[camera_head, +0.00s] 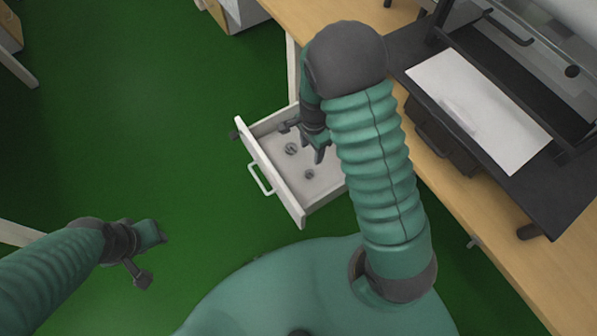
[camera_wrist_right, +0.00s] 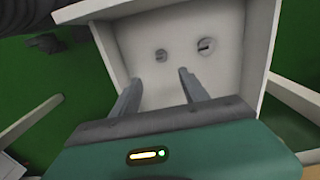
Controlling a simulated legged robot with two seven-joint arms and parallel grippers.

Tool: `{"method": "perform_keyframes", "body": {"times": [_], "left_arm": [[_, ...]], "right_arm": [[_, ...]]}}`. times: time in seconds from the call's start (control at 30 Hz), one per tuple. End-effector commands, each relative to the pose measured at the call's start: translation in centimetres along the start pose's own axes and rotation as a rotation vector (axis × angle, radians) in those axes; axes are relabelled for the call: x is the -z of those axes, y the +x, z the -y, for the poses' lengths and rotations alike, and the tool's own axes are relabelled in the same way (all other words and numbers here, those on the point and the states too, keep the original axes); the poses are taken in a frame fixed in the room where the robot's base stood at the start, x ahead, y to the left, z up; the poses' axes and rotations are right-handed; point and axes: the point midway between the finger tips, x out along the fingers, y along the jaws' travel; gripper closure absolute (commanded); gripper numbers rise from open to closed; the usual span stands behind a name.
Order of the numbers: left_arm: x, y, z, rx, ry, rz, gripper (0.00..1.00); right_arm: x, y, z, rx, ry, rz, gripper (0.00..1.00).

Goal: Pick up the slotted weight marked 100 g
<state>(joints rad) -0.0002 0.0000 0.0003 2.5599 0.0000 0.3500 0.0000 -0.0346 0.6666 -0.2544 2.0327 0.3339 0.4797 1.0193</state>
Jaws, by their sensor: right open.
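Two small grey slotted weights lie apart on the floor of an open white drawer (camera_head: 264,164). One weight (camera_head: 291,149) is farther from my body, the other weight (camera_head: 309,174) nearer. In the right wrist view they show side by side, one weight (camera_wrist_right: 161,55) left and one weight (camera_wrist_right: 206,46) right. Their markings are too small to read, so I cannot tell which is the 100 g. My right gripper (camera_head: 304,143) is open and empty over the drawer, its fingers (camera_wrist_right: 159,81) pointing towards the weights. My left gripper (camera_head: 148,254) is open and empty, away over the green floor.
The drawer's front wall and handle (camera_head: 262,180) face left. A wooden bench (camera_head: 446,182) runs along the right, with a dark apparatus and a white sheet (camera_head: 478,111) on it. Green floor (camera_head: 130,130) lies free on the left.

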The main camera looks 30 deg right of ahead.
Motion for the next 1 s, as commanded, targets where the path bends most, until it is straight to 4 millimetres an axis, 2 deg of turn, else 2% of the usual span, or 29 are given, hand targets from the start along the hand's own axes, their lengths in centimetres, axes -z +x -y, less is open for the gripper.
{"method": "perform_keyframes", "body": {"times": [0.2,0.33,0.57,0.8,1.0], "left_arm": [[-0.5,2.0,0.0,0.000,-0.001,0.000,0.64],[-0.7,2.9,0.0,0.000,-0.001,0.000,0.64],[-0.8,3.5,0.0,0.000,0.000,0.000,0.64],[-1.2,5.2,0.0,0.000,0.000,0.000,0.64],[-1.2,5.1,0.0,0.000,-0.001,0.000,0.64]], "right_arm": [[0.2,6.2,-0.1,-0.003,-0.002,0.004,0.48],[0.3,9.2,0.0,-0.002,-0.002,0.006,0.48],[0.3,11.4,0.1,0.000,-0.003,0.005,0.48],[0.4,15.6,0.6,-0.002,-0.006,0.004,0.48],[0.5,15.9,0.6,0.001,-0.005,0.004,0.48]]}}
